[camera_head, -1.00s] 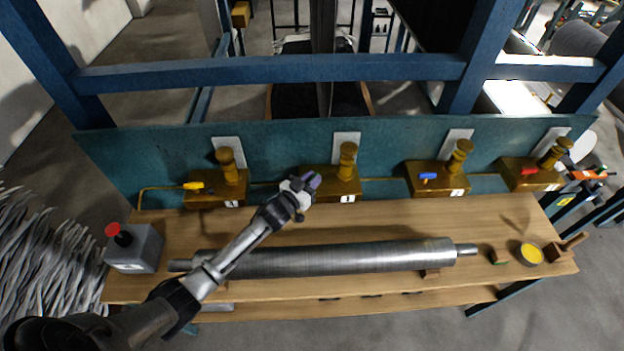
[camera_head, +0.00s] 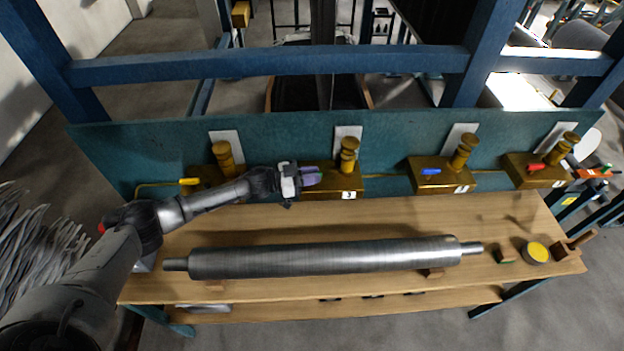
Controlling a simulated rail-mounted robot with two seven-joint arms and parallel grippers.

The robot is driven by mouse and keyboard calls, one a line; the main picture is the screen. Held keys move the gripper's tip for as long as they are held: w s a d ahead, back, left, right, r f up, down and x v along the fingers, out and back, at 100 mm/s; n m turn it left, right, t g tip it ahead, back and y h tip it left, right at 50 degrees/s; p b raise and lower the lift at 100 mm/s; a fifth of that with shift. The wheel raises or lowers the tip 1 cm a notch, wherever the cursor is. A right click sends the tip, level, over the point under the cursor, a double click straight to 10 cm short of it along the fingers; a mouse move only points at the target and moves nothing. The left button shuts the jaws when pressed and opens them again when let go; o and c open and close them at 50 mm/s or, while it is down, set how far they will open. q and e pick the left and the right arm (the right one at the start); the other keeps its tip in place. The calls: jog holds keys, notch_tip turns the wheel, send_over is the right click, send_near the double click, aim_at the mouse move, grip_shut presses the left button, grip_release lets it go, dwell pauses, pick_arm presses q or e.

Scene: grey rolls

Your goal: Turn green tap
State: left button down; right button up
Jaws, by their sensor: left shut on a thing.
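My left gripper (camera_head: 312,176) reaches in from the left to the front of the second brass valve box (camera_head: 350,181) from the left. Its purple fingers are shut at the spot where the neighbouring boxes carry their tap handles. No green handle shows; the fingers hide that spot, so the green tap is seemingly between them. How far the tap is turned cannot be seen. My right gripper is not in view.
Other valve boxes have a yellow tap (camera_head: 189,181), a blue tap (camera_head: 431,171) and a red tap (camera_head: 537,166). A grey metal roll (camera_head: 325,257) lies along the wooden bench (camera_head: 400,217). A yellow-topped round tin (camera_head: 537,252) stands at the right.

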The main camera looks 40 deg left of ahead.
pick_arm(q)
jog(key=shift+m+g+h+b, duration=0.65)
jog(key=shift+m+g+h, duration=0.05)
jog(key=shift+m+h, duration=0.1)
jog(key=c, duration=1.1)
grip_release()
jog(key=shift+c, duration=0.2)
